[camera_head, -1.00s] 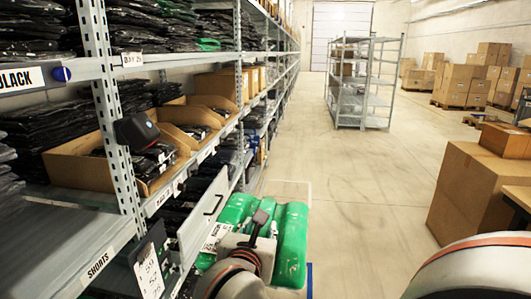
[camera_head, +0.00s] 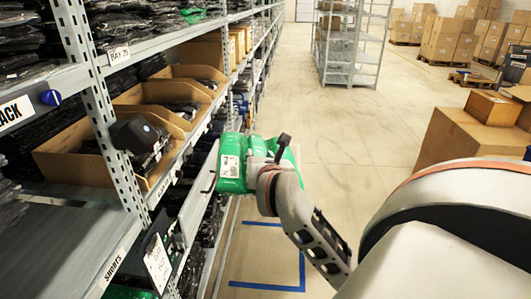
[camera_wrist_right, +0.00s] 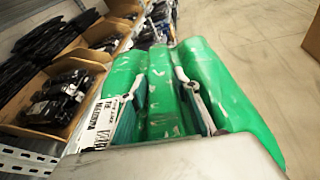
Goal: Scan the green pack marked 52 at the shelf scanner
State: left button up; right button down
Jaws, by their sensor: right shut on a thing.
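The green pack (camera_head: 231,150) hangs in front of the shelf edge, held by my right gripper (camera_head: 270,158). A white label faces my head camera; its number is too small to read. In the right wrist view the pack (camera_wrist_right: 215,85) bulges between and around the fingers of the gripper (camera_wrist_right: 162,85), with a printed label at its left side. My left gripper is not in view.
Blue tape (camera_head: 268,288) marks the floor under the pack. Cartons (camera_head: 470,140) stand right; the aisle between is clear.

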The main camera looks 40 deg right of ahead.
jog(key=w+a+f, duration=0.1)
jog(key=a, duration=0.1)
jog(key=w+a+f+b, duration=0.1)
jog(key=w+a, duration=0.1)
jog(key=w+a+f, duration=0.1)
jog(key=w+a, duration=0.1)
jog(key=shift+a+f+b, duration=0.1)
jog(key=shift+f+b, duration=0.05)
jog(key=shift+b, duration=0.15)
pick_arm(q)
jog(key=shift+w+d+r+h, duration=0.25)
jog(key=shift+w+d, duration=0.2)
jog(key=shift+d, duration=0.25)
pick_arm(e)
jog(key=shift+s, duration=0.1)
